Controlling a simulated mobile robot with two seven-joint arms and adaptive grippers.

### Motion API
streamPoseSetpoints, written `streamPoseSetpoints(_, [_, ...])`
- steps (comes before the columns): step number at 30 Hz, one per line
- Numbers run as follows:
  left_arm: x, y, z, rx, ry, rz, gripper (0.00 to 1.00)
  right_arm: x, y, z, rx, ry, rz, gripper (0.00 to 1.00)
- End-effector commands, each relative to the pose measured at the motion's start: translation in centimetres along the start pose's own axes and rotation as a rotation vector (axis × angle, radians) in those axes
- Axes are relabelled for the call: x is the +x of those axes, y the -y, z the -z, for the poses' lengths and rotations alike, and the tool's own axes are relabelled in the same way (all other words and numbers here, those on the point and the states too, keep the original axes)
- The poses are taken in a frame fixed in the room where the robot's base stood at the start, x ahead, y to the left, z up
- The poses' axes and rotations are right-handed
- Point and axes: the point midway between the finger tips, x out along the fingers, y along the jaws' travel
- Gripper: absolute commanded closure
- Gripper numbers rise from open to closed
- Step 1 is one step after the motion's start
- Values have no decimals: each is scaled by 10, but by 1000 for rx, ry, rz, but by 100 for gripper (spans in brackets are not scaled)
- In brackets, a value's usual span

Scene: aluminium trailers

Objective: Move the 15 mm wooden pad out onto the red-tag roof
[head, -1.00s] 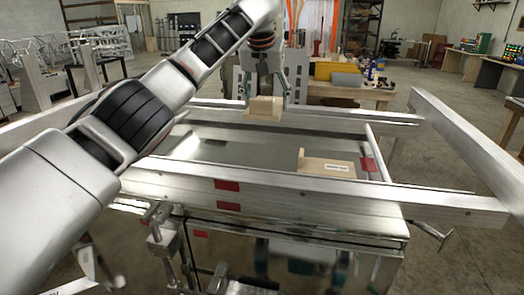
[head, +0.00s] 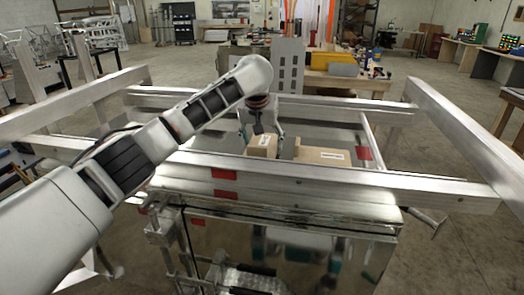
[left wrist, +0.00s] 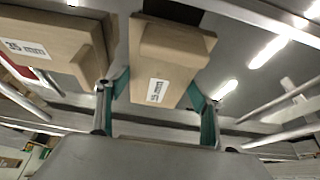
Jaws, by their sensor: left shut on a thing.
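The 15 mm wooden pad (head: 262,145) is a light wooden block with a raised strip. In the left wrist view its label reads 15 mm (left wrist: 165,65). My left gripper (head: 262,133) is shut on it, with a green-padded finger on each side in the left wrist view (left wrist: 158,103). The pad is inside the aluminium frame, beside another wooden pad (head: 322,156). I cannot tell whether it touches the grey sheet (head: 205,142) below. My right gripper is out of view.
The other pad is labelled 35 mm in the left wrist view (left wrist: 62,50) and sits close beside the held one. Long aluminium rails (head: 320,178) border the sheet. A workbench (head: 345,82) with a yellow bin (head: 328,61) stands behind. Bare sheet lies left of the pads.

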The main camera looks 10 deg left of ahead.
Motion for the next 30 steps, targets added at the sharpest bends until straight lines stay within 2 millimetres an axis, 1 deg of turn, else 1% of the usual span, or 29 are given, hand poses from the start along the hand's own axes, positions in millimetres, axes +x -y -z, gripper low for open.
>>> streamPoseSetpoints(1, [8,1,-4,1,3,2,67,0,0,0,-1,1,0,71])
streamPoseSetpoints(3, [18,1,-8,-1,2,2,67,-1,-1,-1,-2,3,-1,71])
streamPoseSetpoints(6, [27,1,-12,-1,1,1,67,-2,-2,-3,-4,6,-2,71])
streamPoseSetpoints(17, [30,0,-13,0,1,1,67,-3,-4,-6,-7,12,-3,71])
streamPoseSetpoints(18, [31,1,-14,0,1,1,27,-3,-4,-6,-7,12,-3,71])
streamPoseSetpoints(19, [31,1,-13,0,1,1,19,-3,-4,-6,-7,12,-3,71])
streamPoseSetpoints(20, [31,1,-14,0,1,1,18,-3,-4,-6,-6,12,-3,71])
streamPoseSetpoints(30, [29,1,-13,0,1,1,18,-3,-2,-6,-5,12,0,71])
